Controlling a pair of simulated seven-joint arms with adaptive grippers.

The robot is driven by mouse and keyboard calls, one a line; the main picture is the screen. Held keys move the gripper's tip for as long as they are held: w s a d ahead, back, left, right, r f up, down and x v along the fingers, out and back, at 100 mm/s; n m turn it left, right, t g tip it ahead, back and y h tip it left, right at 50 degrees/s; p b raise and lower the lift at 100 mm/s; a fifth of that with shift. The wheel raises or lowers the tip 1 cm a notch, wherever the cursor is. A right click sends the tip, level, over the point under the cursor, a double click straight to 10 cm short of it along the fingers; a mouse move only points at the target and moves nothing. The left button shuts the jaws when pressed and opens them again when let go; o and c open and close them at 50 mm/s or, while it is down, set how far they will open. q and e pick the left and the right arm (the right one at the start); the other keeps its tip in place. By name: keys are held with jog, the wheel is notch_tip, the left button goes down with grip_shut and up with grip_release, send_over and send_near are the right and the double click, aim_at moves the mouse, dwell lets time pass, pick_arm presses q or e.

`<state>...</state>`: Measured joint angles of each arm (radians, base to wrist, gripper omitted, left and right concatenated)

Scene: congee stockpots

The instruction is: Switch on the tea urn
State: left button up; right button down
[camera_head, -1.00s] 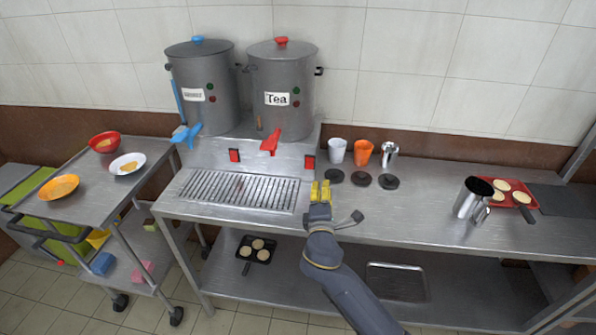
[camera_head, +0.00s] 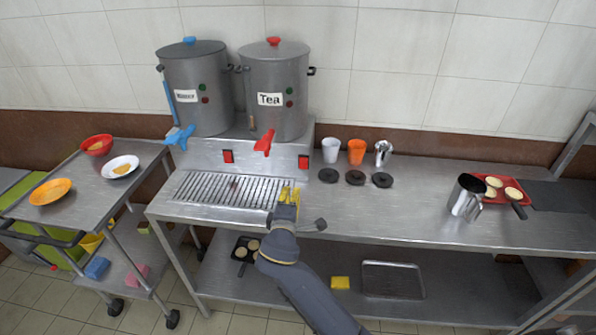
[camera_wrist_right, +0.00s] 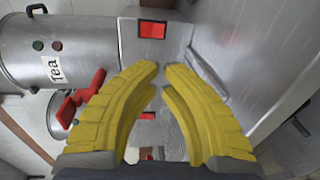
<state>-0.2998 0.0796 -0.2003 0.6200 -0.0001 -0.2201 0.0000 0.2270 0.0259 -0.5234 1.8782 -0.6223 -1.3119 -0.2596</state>
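The tea urn (camera_head: 276,85) is a steel pot with a red lid knob, a "Tea" label and a red tap (camera_head: 264,142). It stands on a steel stand, right of a similar blue-tapped urn (camera_head: 197,75). The stand's front has a right red switch (camera_head: 304,162) and a left red switch (camera_head: 228,156); their positions are too small to read. My right gripper (camera_head: 288,190) is in front of the stand by the drip grate, below and left of the right switch, apart from it. In the right wrist view, its yellow fingers (camera_wrist_right: 162,68) have tips nearly together, empty. The right switch (camera_wrist_right: 152,30) shows beyond them.
White, orange and steel cups (camera_head: 356,151) and several dark discs (camera_head: 355,177) lie right of the stand. A steel jug (camera_head: 466,196) and red tray (camera_head: 505,191) are further right. A cart (camera_head: 140,160) with dishes stands left. The counter's middle is clear.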

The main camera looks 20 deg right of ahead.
aim_at(299, 166)
jog(key=x, duration=1.4)
jog(key=shift+s, duration=0.1)
